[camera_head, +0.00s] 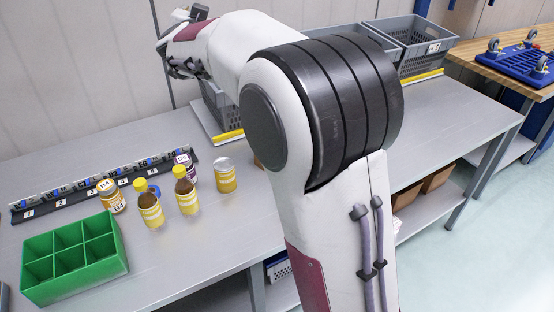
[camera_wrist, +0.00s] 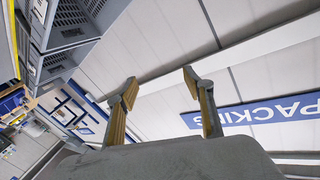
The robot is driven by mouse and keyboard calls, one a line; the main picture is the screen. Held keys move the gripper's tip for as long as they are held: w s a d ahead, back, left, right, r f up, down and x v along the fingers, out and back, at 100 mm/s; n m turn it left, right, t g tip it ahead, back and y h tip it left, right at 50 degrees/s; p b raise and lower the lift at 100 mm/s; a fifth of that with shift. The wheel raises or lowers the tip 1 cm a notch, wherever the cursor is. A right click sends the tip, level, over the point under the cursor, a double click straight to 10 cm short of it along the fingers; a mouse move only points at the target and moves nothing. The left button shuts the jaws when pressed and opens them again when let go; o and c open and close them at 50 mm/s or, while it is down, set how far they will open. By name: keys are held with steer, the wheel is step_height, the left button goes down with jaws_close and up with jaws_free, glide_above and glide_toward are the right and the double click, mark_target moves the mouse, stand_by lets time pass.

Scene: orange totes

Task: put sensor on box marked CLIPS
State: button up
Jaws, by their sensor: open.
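My gripper (camera_wrist: 160,84) is open and empty in the wrist view, its two yellow-padded fingers spread in front of the wall. In the head view my gripper (camera_head: 178,50) is raised at the upper left, above the back of the grey workbench. I cannot make out which thing is the sensor. A row of small grey and blue units sits in a black numbered rack (camera_head: 82,198) at the bench's left back. No CLIPS marking is readable; grey crates (camera_head: 411,45) stand at the back right, and another crate (camera_head: 219,110) is partly hidden behind my arm.
A green divided bin (camera_head: 73,263) stands at the front left. Several yellow-labelled bottles and jars, including a bottle (camera_head: 151,208) and a jar (camera_head: 225,176), stand right of it. A blue wheeled frame (camera_head: 519,63) is on the wooden table at right. My arm hides the bench's middle.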

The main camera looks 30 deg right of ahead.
steer(key=s+a+f+n+g+y, duration=0.15)
steer(key=s+a+n+y, duration=0.35)
steer(key=s, duration=0.5)
steer(key=s+a+f+n+g+y, duration=0.15)
steer(key=s+a+y, duration=0.25)
steer(key=s+a, duration=0.45)
steer(key=s+d+f+g, duration=0.1)
steer(key=s+f+g, duration=0.1)
steer(key=s+f, duration=0.4)
steer(key=s+d+f+n+g+h, duration=0.1)
steer(key=s+f, duration=0.6)
steer(key=s, duration=0.8)
steer(key=s+d+f+n+g+h, duration=0.1)
steer(key=s+d+f+g, duration=0.2)
steer(key=s+f, duration=0.4)
steer(key=s+g, duration=0.1)
steer(key=s, duration=0.2)
steer(key=shift+s+d, duration=0.25)
steer(key=shift+s, duration=0.1)
steer(key=shift+n, duration=0.25)
